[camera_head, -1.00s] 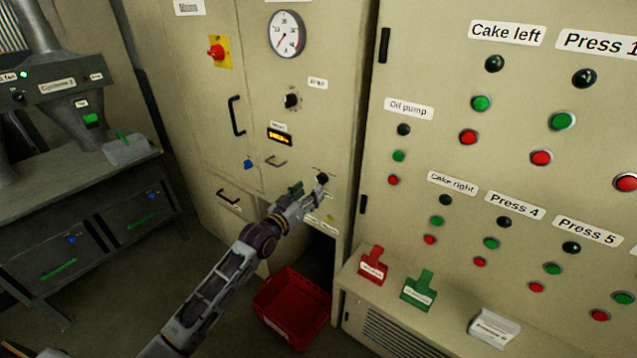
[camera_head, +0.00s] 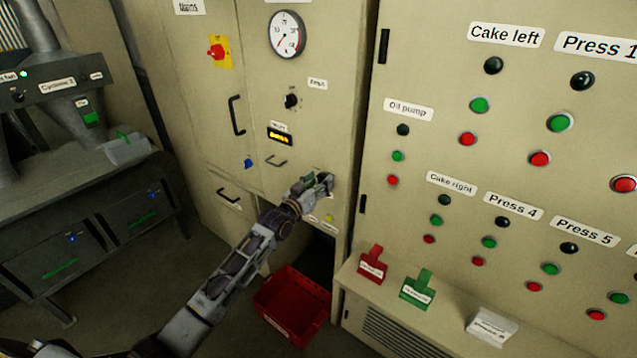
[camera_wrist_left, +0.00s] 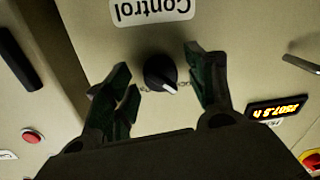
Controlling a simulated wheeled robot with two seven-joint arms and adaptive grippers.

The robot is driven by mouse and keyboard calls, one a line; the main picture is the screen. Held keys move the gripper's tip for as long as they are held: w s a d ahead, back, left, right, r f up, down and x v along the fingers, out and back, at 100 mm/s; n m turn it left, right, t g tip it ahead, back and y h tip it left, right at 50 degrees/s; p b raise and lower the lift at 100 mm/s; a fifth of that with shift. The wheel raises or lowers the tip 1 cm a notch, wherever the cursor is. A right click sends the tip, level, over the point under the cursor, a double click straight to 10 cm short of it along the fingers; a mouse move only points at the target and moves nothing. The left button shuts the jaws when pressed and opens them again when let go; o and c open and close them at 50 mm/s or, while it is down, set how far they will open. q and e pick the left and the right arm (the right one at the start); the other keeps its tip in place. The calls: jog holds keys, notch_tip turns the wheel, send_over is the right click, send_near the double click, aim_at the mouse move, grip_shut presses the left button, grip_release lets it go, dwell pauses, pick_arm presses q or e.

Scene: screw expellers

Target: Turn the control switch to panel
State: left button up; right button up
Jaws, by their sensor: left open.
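The control switch (camera_wrist_left: 160,72) is a round black knob with a white pointer, on the beige cabinet face. In the wrist view its pointer aims to the lower right, and the white Control label (camera_wrist_left: 151,10) shows upside down at the top edge. My left gripper (camera_wrist_left: 157,64) is open, with one dark green finger on each side of the knob and gaps showing between. In the head view my left gripper (camera_head: 324,184) is up at the cabinet and hides most of the switch. I cannot tell how deep the fingers reach along the knob.
Above are a lit orange display (camera_head: 280,137), a black selector knob (camera_head: 291,101) and a round gauge (camera_head: 286,35). A red bin (camera_head: 292,306) stands below. To the right is a panel with several push buttons; red (camera_head: 372,263) and green (camera_head: 419,289) tags stand on its ledge.

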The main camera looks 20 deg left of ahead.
pick_arm(q)
jog(key=shift+c, duration=0.3)
pick_arm(e)
jog(key=shift+a, duration=0.3)
pick_arm(q)
jog(key=c, duration=1)
